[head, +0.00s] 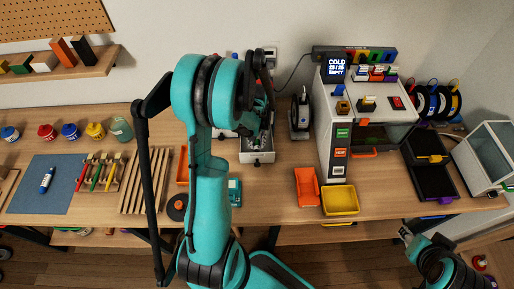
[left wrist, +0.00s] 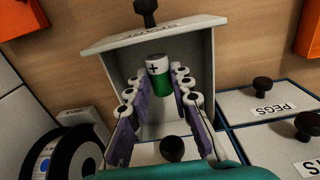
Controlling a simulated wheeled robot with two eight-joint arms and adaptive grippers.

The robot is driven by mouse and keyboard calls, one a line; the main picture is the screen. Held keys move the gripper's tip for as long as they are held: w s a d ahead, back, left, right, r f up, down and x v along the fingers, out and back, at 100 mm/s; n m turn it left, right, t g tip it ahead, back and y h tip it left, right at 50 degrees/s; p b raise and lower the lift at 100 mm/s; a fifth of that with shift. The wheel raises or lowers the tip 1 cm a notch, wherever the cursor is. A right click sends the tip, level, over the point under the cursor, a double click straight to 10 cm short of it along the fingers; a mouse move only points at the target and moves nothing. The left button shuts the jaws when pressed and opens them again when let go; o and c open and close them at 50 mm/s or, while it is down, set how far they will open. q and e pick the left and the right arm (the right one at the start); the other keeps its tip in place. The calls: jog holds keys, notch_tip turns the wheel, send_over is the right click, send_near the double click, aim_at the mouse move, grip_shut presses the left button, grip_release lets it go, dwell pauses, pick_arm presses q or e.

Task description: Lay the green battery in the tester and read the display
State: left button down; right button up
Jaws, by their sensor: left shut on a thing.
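The green battery (left wrist: 161,86), with a white band marked with a plus and a grey end, stands between the purple-padded fingers of my left gripper (left wrist: 160,78), which is shut on it. Battery and fingers are over or inside an open grey drawer (left wrist: 205,62); the exact height is hard to tell. In the head view my left gripper (head: 260,112) is above this drawer (head: 257,157), and the battery is hidden there. A small teal device (head: 235,192), possibly the tester, lies on the bench, partly behind my left arm. My right gripper (head: 404,233) is at the lower right.
The printer (head: 340,130) stands right of the drawer, its screen showing "COLD" and "EMPTY". An orange bin (head: 306,187) and a yellow bin (head: 340,200) are at the bench front. A closed drawer labelled PEGS (left wrist: 270,104) is beside the open one.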

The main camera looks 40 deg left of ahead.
aim_at(257, 144)
pick_arm(q)
jog(key=shift+r+p, duration=1.25)
jog(key=shift+r, duration=0.85)
